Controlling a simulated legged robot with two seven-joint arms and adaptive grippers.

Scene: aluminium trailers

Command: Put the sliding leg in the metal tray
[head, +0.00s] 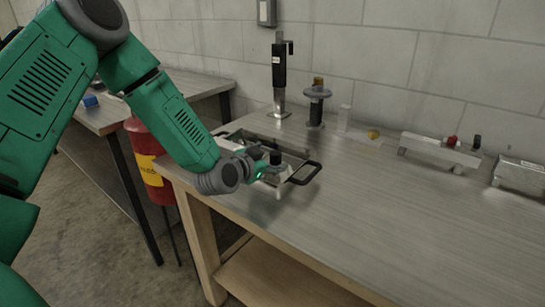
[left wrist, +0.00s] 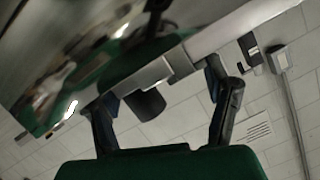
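The metal tray (head: 292,160), with black handles, sits near the left end of the workbench. My left gripper (head: 268,172) is over the tray's front side in the head view. A piece with a black cylindrical knob, which I take as the sliding leg (head: 276,157), shows at the fingers. In the left wrist view the two fingers of my left gripper (left wrist: 158,90) stand wide apart, on either side of the leg's metal bar and dark knob (left wrist: 146,103). The leg appears held above the tray. The tray's inside is partly hidden by my arm. My right gripper is not in view.
A black-handled upright tool (head: 279,75) and a grey spool-like part (head: 317,105) stand behind the tray. Aluminium trailer parts (head: 440,150) lie along the wall at right. A red bin (head: 150,160) stands left of the bench. The bench's front right is clear.

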